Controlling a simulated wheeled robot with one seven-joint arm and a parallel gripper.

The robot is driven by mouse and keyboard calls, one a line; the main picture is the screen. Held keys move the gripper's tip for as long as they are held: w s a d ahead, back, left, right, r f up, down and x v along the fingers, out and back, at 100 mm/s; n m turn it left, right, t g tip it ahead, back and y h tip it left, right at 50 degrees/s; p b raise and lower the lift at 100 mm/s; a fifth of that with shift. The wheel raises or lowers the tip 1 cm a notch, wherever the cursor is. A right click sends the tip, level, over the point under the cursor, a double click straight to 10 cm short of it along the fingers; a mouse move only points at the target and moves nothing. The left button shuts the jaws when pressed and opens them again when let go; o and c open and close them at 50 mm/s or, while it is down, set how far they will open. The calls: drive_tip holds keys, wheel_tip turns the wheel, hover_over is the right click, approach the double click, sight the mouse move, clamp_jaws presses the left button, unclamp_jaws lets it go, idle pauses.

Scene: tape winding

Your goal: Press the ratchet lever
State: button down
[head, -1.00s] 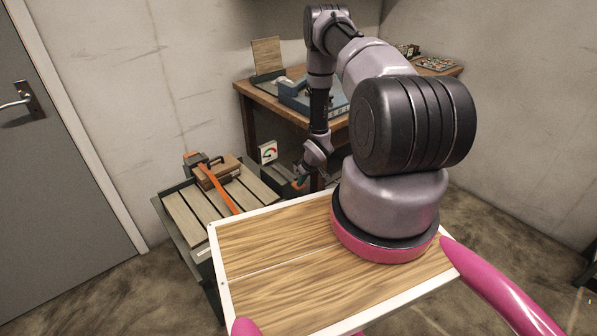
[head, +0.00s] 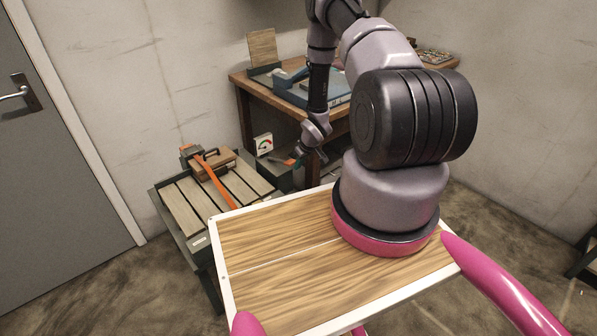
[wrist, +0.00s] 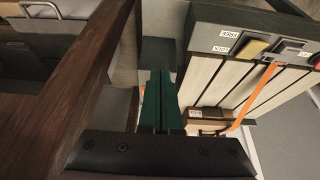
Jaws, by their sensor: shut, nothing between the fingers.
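My gripper (wrist: 158,100) has green fingers pressed together, with nothing between them. In the head view it hangs at the bench's right end, small and partly hard to make out. The slatted bench (wrist: 221,88) lies to its right in the wrist view. On its grey end panel (wrist: 213,35) sit a yellowish pad (wrist: 254,48) and a grey lever-like piece (wrist: 288,49), likely the ratchet lever, beside printed labels. An orange strap (wrist: 257,95) runs from there across the slats. The fingers appear apart from this piece. The strap (head: 214,180) also shows in the head view.
A wooden block with a clamp (head: 211,163) sits on the bench's far side under the strap. A small dial gauge (head: 263,144) stands at its right end. A wooden worktable (head: 243,80) with blue-grey equipment stands behind. A dark brown beam (wrist: 85,65) runs close left of my gripper.

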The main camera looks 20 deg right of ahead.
drive_tip(key=s+d+r, duration=0.1)
drive_tip(key=s+r, duration=0.4)
drive_tip(key=shift+d+r, duration=0.15)
drive_tip(key=shift+d, duration=0.25)
idle(0.5)
